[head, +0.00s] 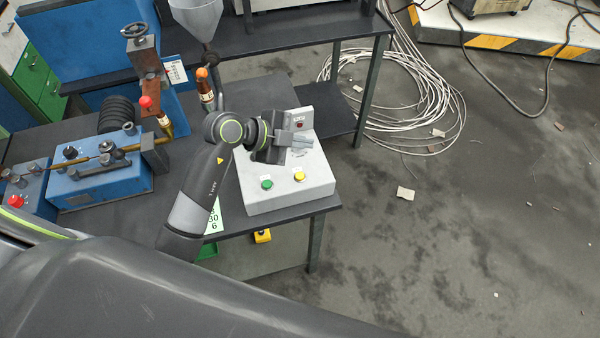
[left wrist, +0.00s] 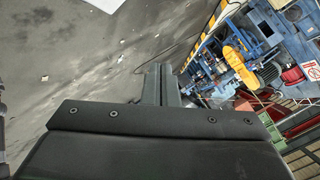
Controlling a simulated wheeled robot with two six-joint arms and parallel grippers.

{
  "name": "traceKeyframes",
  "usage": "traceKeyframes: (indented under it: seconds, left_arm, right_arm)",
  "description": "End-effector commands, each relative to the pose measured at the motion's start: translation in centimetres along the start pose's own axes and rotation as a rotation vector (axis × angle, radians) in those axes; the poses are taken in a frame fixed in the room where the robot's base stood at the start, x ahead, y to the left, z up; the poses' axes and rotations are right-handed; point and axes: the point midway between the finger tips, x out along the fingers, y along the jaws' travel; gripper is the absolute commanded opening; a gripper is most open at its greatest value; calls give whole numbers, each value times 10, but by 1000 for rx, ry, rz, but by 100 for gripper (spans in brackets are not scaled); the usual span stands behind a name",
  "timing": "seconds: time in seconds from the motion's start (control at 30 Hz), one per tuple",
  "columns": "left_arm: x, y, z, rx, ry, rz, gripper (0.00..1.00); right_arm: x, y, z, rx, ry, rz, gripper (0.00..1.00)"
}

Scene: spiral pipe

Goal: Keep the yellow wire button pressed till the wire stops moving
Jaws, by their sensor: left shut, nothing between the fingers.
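The yellow button (head: 299,176) sits on the sloped top of a light grey control box (head: 290,200) at the table's right front corner. A green button (head: 267,184) is to its left on the same box. My left gripper (head: 305,141) is shut and empty, above the back part of the box and behind the yellow button in the picture. I see no contact between its fingers and the yellow button. In the left wrist view the closed fingers (left wrist: 161,85) point out over the floor and machinery. No button shows there. My right gripper is not in view.
A blue machine (head: 100,180) with a rod and clamps stands on the table's left. A yellow pedal-like object (head: 262,236) is below the front edge. The floor at right is mostly open.

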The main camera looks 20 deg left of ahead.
Motion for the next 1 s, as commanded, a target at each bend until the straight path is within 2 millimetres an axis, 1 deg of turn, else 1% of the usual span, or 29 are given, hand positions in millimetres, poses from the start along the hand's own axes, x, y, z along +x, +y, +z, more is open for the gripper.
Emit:
traceKeyframes:
  seconds: [0.1, 0.2, 0.67, 0.87, 1.0]
  left_arm:
    - [-1, 5, 14, -28, -89, 80, 0]
    - [-2, 8, 20, -44, -128, 113, 0]
    - [-2, 10, 23, -48, -137, 120, 0]
    - [5, 17, 29, -47, -136, 119, 0]
    - [12, 25, 37, -47, -136, 119, 0]
  right_arm:
    - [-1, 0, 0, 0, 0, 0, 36]
    - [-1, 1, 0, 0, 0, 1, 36]
    - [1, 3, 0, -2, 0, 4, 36]
    - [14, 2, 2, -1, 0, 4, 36]
    - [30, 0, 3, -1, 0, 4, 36]
